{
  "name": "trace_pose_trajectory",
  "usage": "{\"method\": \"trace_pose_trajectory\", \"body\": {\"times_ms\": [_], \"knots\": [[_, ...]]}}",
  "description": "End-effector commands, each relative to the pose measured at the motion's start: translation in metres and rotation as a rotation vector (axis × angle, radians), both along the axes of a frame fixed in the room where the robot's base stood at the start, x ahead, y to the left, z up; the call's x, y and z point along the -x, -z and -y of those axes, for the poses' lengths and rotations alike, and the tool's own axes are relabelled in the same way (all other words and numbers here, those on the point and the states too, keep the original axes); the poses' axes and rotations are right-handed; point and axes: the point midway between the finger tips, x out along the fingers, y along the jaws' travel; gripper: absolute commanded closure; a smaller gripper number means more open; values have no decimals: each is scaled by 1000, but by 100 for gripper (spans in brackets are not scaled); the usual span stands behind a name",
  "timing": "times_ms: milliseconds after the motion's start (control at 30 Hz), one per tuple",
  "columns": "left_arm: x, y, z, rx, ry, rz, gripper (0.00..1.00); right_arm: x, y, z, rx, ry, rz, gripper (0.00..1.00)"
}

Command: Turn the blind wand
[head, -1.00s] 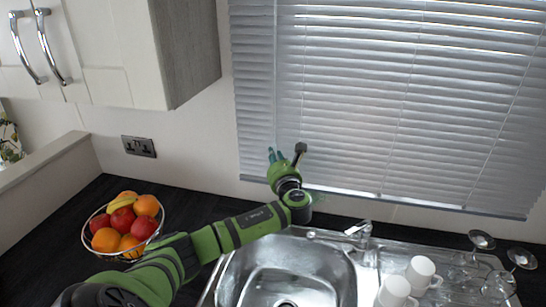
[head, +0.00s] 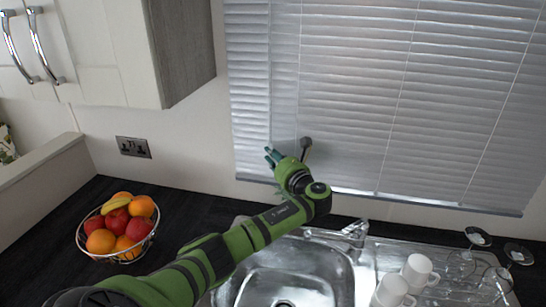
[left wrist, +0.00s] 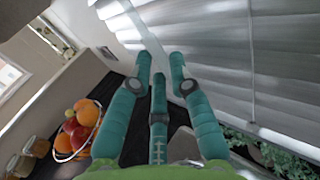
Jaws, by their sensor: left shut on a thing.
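A grey Venetian blind (head: 360,80) covers the window above the sink. The blind wand (head: 270,75) shows as a thin upright line near the blind's left edge. My left gripper (head: 271,156) is at the lower left of the blind, at the wand's lower part. In the left wrist view its teal fingers (left wrist: 160,68) are shut around the pale, thin wand (left wrist: 149,38), which runs up along the slats. The exact contact is hard to see. The slats look nearly closed. My right gripper is in neither view.
A wire fruit bowl (head: 120,228) stands on the dark counter at left. The steel sink (head: 290,275) lies below my left arm. White mugs (head: 418,270) and upturned glasses (head: 462,262) stand on the drainer at right. A wall cupboard (head: 130,50) hangs at upper left.

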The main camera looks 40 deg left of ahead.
Motion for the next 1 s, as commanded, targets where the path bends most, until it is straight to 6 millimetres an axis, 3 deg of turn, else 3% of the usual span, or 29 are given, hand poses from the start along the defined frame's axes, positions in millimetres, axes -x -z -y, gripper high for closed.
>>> {"method": "trace_pose_trajectory", "body": {"times_ms": [33, 67, 100, 567, 1000], "knots": [[-1, -5, -1, -7, 0, 7, 100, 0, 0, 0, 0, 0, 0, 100], [-1, -5, -1, -7, 0, 7, 68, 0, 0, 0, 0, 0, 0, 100], [-1, -5, -1, -7, 0, 7, 56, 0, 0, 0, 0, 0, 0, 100], [0, -2, -1, -2, 27, 2, 56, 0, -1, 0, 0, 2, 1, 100], [8, -1, -9, -8, 403, -4, 56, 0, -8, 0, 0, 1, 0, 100]]}}
